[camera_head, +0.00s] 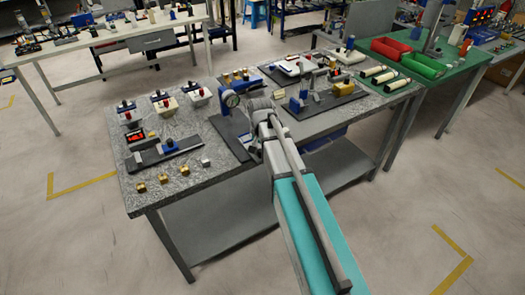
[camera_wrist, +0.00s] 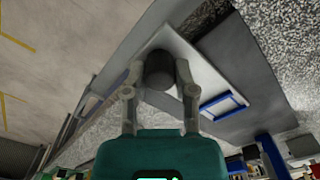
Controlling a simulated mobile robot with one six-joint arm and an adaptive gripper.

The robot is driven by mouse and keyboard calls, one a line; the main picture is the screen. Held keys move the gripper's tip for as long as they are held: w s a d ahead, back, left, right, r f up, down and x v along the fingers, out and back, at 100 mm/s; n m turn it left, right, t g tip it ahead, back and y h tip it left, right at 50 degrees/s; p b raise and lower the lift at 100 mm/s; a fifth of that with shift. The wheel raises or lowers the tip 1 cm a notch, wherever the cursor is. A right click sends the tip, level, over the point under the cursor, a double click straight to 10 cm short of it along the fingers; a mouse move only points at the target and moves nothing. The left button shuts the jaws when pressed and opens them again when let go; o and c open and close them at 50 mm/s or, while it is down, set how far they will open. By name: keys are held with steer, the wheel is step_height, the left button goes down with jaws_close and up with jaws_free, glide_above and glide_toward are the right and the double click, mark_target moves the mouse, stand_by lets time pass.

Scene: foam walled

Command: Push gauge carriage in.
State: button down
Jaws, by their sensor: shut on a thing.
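A dial gauge (camera_head: 231,100) with a blue mount stands on a dark base plate (camera_head: 230,136) at the front middle of the bench, just left of my arm. My gripper (camera_wrist: 160,68) has its two fingers on either side of a dark round knob (camera_wrist: 160,74) and is shut on it. Under the knob the wrist view shows a pale flat plate (camera_wrist: 205,72) with a blue rectangular frame (camera_wrist: 223,106). In the head view my wrist hides the knob and most of the right side of the gauge fixture. I cannot tell how far in the carriage sits.
The speckled bench top (camera_head: 193,125) also carries a slide fixture (camera_head: 165,150), several brass pieces (camera_head: 163,178) and several white switch boxes (camera_head: 161,103) at left. Another dark fixture (camera_head: 325,98) stands right of my arm. A green table (camera_head: 447,62) adjoins at right.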

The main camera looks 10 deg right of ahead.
mark_target(244, 134)
steer(key=w+a, duration=0.1)
steer(key=w, duration=0.3)
steer(key=w+a, duration=0.1)
steer(key=w, duration=0.3)
steer(key=w+a, duration=0.2)
steer(key=w, duration=0.3)
steer(key=shift+a, duration=0.1)
steer(key=shift+c, duration=2.4)
jaws_free()
steer(key=shift+w+a, duration=0.1)
steer(key=shift+o, duration=0.3)
steer(key=shift+s+r, duration=0.1)
steer(key=shift+s, duration=0.1)
